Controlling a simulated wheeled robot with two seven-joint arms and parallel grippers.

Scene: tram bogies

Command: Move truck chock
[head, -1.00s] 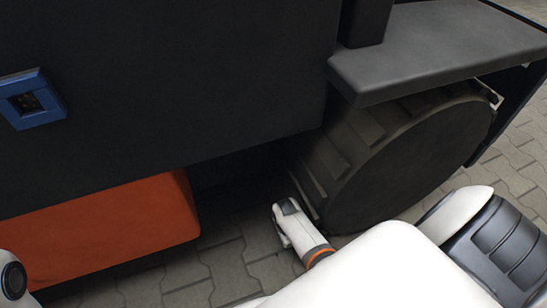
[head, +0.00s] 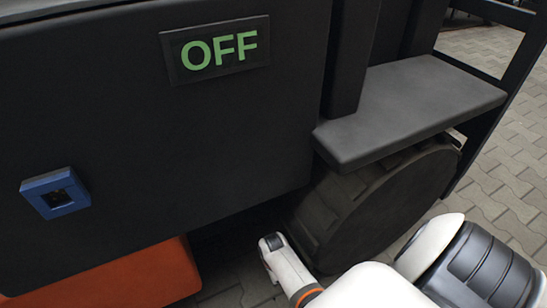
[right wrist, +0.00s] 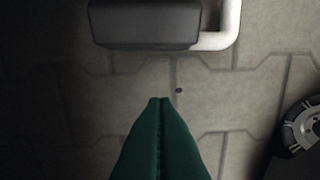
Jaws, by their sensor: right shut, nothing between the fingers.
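A dark block with a white bar handle (right wrist: 148,22), which looks like the chock, lies on the paving at the top of the right wrist view. Its upper part is cut off by the picture edge. My right gripper (right wrist: 160,100) has its green fingers shut together and empty, pointing toward the block with a gap between. In the head view my right arm reaches down beside the truck's wheel (head: 400,198). Its fingers and the chock are hidden there. My left gripper is out of view.
The dark truck body (head: 150,130) carries an OFF panel (head: 217,49) and a blue-framed socket (head: 55,193). A grey fender (head: 410,108) overhangs the wheel. An orange block (head: 120,277) sits under the body. Open paving (head: 510,170) lies to the right.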

